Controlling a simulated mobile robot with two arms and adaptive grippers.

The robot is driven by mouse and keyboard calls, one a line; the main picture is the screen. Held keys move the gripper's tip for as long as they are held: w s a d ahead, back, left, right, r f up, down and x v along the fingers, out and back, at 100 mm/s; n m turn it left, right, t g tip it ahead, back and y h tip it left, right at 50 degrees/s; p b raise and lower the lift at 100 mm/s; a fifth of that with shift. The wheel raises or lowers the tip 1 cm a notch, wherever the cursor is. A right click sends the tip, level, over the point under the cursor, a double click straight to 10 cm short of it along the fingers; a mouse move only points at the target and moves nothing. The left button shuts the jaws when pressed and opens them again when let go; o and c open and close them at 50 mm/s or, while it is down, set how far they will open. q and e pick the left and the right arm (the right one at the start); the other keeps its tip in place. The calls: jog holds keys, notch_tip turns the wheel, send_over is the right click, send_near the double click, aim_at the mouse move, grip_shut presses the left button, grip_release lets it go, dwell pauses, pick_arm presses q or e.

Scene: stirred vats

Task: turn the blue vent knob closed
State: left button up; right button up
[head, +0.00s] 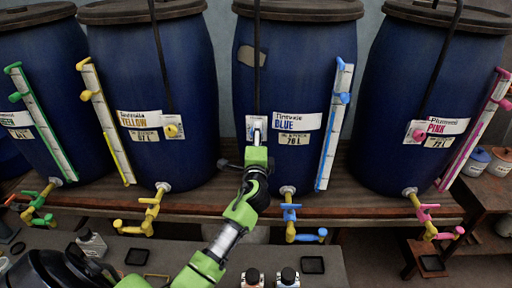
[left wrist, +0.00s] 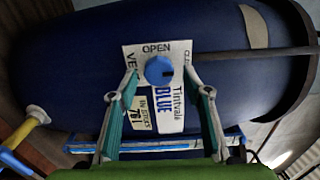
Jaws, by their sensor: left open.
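The blue vent knob (left wrist: 159,70) is a round blue disc on a white plate (left wrist: 137,52) on the side of the blue vat (head: 293,60). In the left wrist view the plate reads OPEN above the knob, with a partly covered word at its right. My left gripper (head: 257,130) is open in front of the plate. In the left wrist view its two fingers (left wrist: 160,76) stand on either side of the knob. I cannot tell whether they touch it. In the head view the gripper hides the knob. I cannot make out the knob's setting clearly. My right gripper is not in view.
A yellow-labelled vat (head: 195,75) and a pink-labelled vat (head: 425,75) flank the blue vat on the wooden bench (head: 338,200). A blue sight tube (head: 334,125) and blue tap (head: 291,215) are near my arm. A dark stirring rod (head: 257,50) runs above the gripper.

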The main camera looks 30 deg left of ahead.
pick_arm(q)
jog(key=v, duration=1)
jog(key=shift+s, duration=0.3)
jog(key=shift+a, duration=0.1)
